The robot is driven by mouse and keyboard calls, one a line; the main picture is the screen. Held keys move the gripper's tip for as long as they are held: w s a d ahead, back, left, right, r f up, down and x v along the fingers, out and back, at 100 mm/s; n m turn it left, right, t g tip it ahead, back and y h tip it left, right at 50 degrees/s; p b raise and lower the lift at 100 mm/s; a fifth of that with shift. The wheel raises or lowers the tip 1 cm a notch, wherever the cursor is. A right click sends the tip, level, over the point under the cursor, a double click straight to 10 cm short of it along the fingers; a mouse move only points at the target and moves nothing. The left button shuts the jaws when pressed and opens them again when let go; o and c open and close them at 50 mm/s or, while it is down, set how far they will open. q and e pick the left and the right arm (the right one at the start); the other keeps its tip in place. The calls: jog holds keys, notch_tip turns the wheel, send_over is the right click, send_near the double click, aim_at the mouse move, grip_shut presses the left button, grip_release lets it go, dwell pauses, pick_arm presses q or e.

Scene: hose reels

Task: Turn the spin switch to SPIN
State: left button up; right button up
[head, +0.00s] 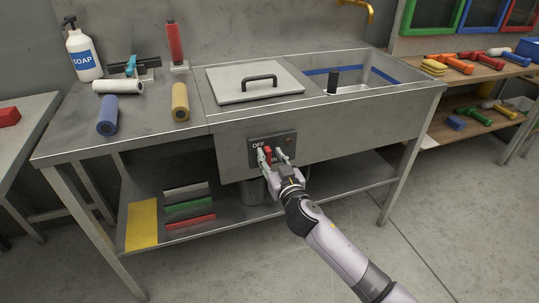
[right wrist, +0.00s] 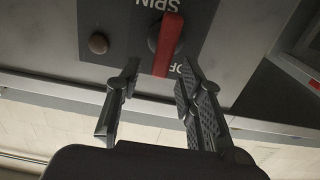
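The spin switch (head: 268,153) is a red lever on a dark panel (head: 288,139) on the sink cabinet's front. In the right wrist view the red lever (right wrist: 168,45) sits on a round dark knob. The picture there is upside down, with SPIN at the top and the partly hidden OFF at the bottom. The lever stands near upright, slightly tilted. My right gripper (head: 272,155) is open in front of the panel. Its fingers (right wrist: 159,70) stand apart on either side of the lever's lower end in the wrist view; contact cannot be told. My left gripper is not in view.
A small round button (right wrist: 98,43) sits beside the switch. Above are a steel lid (head: 240,84) and an open basin (head: 360,83). A lower shelf (head: 230,215) runs under the cabinet. The floor in front is clear.

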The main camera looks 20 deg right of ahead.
jog(key=shift+w, duration=0.85)
grip_shut()
